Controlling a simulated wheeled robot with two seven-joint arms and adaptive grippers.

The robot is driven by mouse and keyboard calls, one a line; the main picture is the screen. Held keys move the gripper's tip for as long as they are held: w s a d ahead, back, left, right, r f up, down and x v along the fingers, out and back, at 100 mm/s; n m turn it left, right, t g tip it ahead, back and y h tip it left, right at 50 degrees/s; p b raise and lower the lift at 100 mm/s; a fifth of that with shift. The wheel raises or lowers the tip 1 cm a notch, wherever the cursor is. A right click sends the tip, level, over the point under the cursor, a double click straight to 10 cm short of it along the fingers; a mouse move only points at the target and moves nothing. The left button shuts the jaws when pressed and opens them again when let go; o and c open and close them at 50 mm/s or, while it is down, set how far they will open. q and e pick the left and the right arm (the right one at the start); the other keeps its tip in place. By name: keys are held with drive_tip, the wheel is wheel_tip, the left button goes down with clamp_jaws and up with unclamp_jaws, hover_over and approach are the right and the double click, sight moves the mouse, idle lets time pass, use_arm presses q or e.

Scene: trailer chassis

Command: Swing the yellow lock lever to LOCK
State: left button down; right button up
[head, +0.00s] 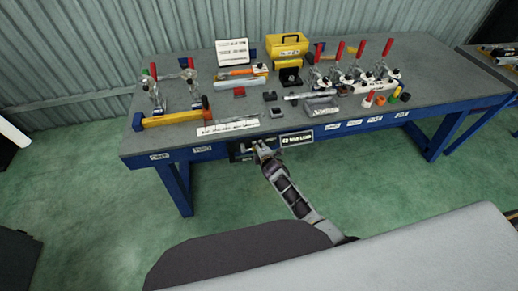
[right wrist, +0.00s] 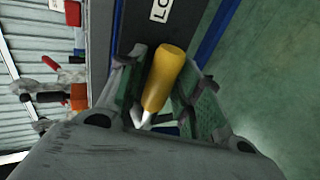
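The yellow lock lever (right wrist: 165,77) shows in the right wrist view as a rounded yellow handle on a thin pale shaft. It lies between the two fingers of my right gripper (right wrist: 163,84), with a gap visible beside it, so the fingers look open around it. A white label (right wrist: 161,10) with cut-off lettering starting "LO" sits just beyond the handle. In the head view my right gripper (head: 262,152) is at the bench's front edge, by a dark panel (head: 238,149). The lever cannot be made out there. My left gripper is not in view.
The blue-framed workbench (head: 225,107) carries red-handled toggle clamps (head: 340,70), a yellow box (head: 286,45), a grey tray (head: 321,108) and an orange-yellow bar (head: 172,118). A black label plate (head: 297,138) is right of the gripper. The green floor before the bench is clear.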

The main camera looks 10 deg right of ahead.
drive_tip(key=shift+o, duration=0.3)
drive_tip(key=shift+d, duration=0.1)
drive_tip(key=shift+s+r, duration=0.15)
drive_tip(key=shift+s+r, duration=0.1)
drive_tip(key=shift+s, duration=0.3)
drive_tip(key=v, duration=1)
drive_tip(key=shift+s+r, duration=0.25)
drive_tip(key=shift+s, duration=0.1)
drive_tip(key=shift+m, duration=0.3)
idle(0.4)
